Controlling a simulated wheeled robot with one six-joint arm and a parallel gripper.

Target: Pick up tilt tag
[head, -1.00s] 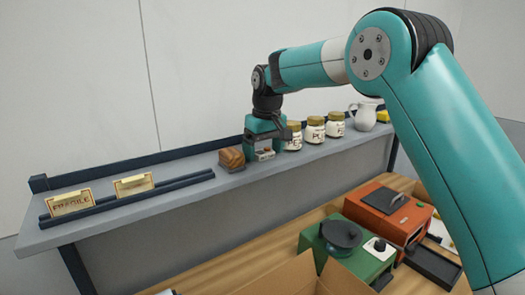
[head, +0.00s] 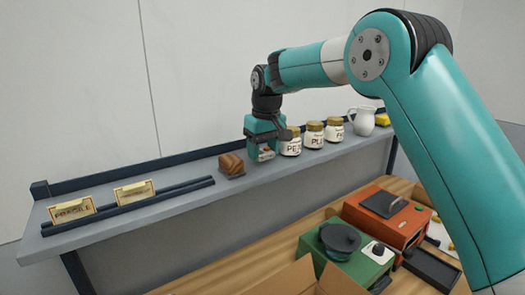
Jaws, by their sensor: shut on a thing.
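My gripper (head: 265,151) is at the middle of the grey shelf (head: 195,210), pointing down. It is shut on a small pale object with a reddish mark, which I take to be the tilt tag (head: 267,155). The fingers and gripper body hide much of it. It appears just above the shelf top, between a brown wooden block (head: 232,165) on the left and a labelled jar (head: 291,143) on the right. The gap under it is too small to judge well.
Two more jars (head: 314,136) (head: 335,130), a white jug (head: 362,120) and a yellow item (head: 382,119) stand to the right. Two cardholders (head: 73,210) (head: 135,192) sit by dark rails at left. Below are a green device (head: 350,268), an orange device (head: 385,218) and a cardboard box (head: 290,279).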

